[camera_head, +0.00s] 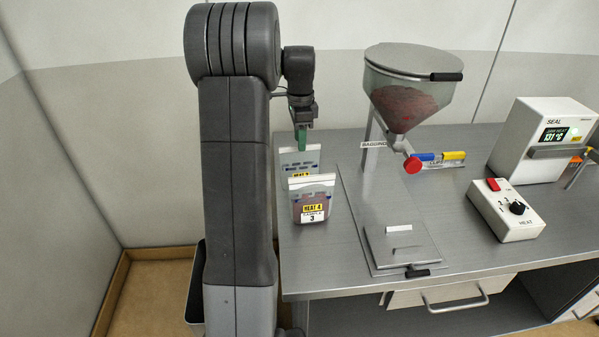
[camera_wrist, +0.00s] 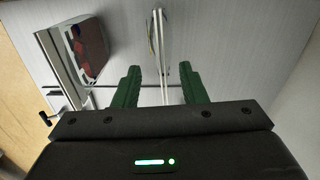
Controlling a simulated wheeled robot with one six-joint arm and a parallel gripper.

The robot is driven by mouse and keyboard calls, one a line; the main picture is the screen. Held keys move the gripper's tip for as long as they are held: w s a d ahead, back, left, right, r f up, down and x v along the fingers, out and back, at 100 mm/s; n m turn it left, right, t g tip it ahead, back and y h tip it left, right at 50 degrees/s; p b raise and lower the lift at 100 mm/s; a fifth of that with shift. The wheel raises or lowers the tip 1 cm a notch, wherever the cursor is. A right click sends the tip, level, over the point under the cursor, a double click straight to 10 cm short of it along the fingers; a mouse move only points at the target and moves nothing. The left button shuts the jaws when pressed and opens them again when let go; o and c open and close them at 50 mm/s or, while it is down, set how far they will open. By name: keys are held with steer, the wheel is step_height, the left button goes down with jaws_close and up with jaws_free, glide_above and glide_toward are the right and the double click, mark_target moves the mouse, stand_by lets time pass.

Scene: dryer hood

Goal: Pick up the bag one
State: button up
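Two clear bags stand upright near the bench's left end. The front bag (camera_head: 311,200) has dark reddish contents and a label reading HEAT 4, SAMPLE 3. The rear bag (camera_head: 300,162) also has a yellow HEAT label, partly hidden by the front bag. I cannot read which is bag one. My gripper (camera_head: 302,138) points down at the rear bag's top. In the wrist view my gripper (camera_wrist: 161,85) is open, its green fingers apart. The rear bag (camera_wrist: 159,45) shows edge-on as a thin sheet between and beyond the fingertips. The front bag (camera_wrist: 88,52) is to the left.
A hopper (camera_head: 412,85) with reddish granules stands behind a metal plate (camera_head: 375,225). A white seal machine (camera_head: 541,140) and a heat control box (camera_head: 506,210) stand to the right. Red, blue and yellow items (camera_head: 432,160) lie by the hopper outlet. Some bench top around the bags is clear.

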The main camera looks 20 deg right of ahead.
mark_target(300, 168)
steer(key=shift+w+f+p, duration=0.1)
steer(key=shift+f+p, duration=0.2)
steer(key=shift+f, duration=1.6)
jaws_close()
